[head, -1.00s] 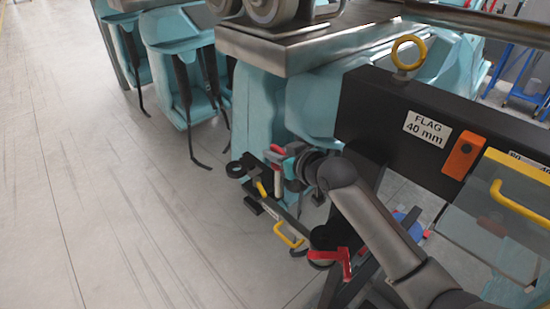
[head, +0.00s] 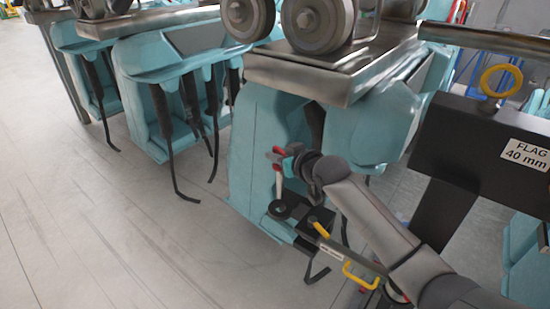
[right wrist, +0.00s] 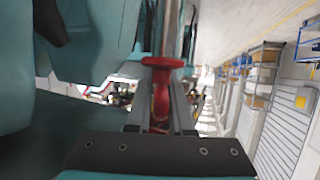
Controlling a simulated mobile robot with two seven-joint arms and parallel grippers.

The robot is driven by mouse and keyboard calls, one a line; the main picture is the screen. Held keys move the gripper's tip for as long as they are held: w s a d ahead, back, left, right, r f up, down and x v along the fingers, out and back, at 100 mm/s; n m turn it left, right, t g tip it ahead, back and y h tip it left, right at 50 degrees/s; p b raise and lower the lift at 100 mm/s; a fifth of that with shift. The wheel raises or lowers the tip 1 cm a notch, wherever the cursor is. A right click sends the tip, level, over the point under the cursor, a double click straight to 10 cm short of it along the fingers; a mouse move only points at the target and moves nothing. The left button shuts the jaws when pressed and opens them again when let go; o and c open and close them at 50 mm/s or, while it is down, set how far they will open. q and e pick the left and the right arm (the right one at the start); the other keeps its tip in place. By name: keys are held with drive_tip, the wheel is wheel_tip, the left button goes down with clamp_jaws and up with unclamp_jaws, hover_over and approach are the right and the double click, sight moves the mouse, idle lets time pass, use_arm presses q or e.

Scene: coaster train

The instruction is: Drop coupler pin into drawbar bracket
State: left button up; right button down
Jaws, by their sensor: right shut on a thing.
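The coupler pin (head: 279,186) has a pale metal shaft and a red handle. My right gripper (head: 285,158) is shut on its red handle and holds the pin about upright. In the right wrist view the red handle (right wrist: 162,90) sits between the fingers (right wrist: 162,112), with the shaft (right wrist: 171,30) running away. A dark drawbar bracket (head: 300,236) with a round black end (head: 278,210) lies below. The shaft's lower end appears just over or at this round end; I cannot tell whether it is inside. My left gripper is not in view.
A yellow handle (head: 360,276) and a yellow-topped lever (head: 321,230) stand along the bracket. A teal car body (head: 255,150) with a metal deck (head: 300,80) rises behind. A black beam (head: 490,150) is at right. Open floor (head: 130,230) lies left.

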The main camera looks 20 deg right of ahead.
drive_tip(key=shift+r, duration=0.1)
drive_tip(key=shift+d, duration=0.2)
drive_tip(key=shift+a+r+p, duration=0.1)
drive_tip(key=shift+p, duration=0.25)
drive_tip(key=shift+f+b, duration=1)
drive_tip(key=shift+f, duration=0.85)
use_arm(q)
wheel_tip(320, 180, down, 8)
drive_tip(key=b, duration=0.7)
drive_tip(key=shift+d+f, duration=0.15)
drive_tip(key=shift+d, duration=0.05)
use_arm(e)
drive_tip(key=shift+f, duration=5.1)
drive_tip(key=c, duration=0.8)
unclamp_jaws()
drive_tip(key=shift+o, duration=0.4)
drive_tip(key=shift+s+f, duration=0.1)
drive_tip(key=shift+f, duration=0.1)
